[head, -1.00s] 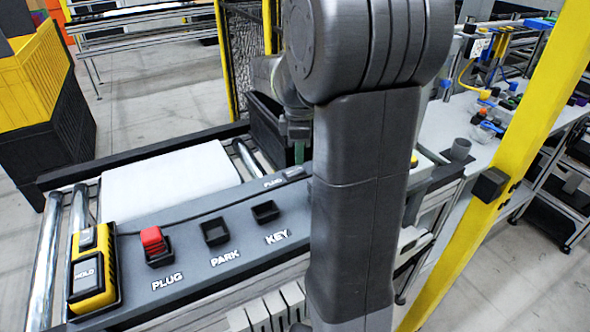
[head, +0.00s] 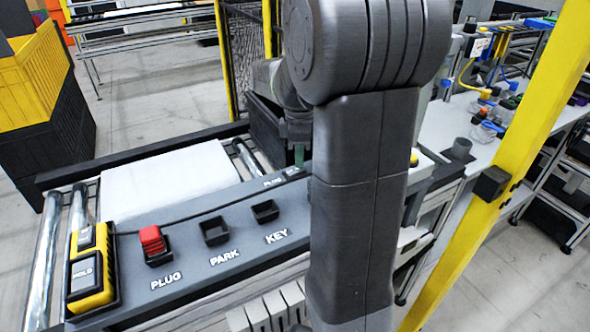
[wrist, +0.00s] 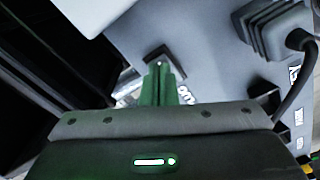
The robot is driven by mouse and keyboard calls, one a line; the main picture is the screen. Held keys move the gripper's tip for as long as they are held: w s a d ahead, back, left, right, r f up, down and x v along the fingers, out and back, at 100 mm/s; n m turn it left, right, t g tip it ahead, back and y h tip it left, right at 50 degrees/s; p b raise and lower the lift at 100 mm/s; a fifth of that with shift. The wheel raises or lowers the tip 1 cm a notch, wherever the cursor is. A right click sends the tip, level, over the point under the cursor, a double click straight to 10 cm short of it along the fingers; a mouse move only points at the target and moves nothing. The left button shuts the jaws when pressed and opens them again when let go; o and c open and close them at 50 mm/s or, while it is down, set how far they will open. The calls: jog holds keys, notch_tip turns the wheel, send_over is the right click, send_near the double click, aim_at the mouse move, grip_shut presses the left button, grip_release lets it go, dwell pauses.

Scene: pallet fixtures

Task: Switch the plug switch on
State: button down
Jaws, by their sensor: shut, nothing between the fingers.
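In the wrist view the green fingers (wrist: 160,85) are together and empty. Their tips overlap a dark rocker-like switch (wrist: 165,58) set in the grey panel. I cannot tell whether they touch it, or which way the switch is set.
A red block (head: 152,240) sits in the slot marked PLUG; the PARK slot (head: 215,231) and KEY slot (head: 265,211) are empty. A yellow HOLD pendant (head: 92,270) stands at the left. A grey ribbed connector with a cable (wrist: 275,28) is close right in the wrist view.

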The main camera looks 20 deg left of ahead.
jog(key=shift+f, duration=0.45)
jog(key=shift+r, duration=0.1)
notch_tip(320, 180, up, 7)
jog(key=p, duration=0.6)
dwell(0.4)
jog(key=shift+f, duration=0.2)
notch_tip(320, 180, down, 7)
jog(key=b, duration=0.6)
jog(key=shift+r, duration=0.2)
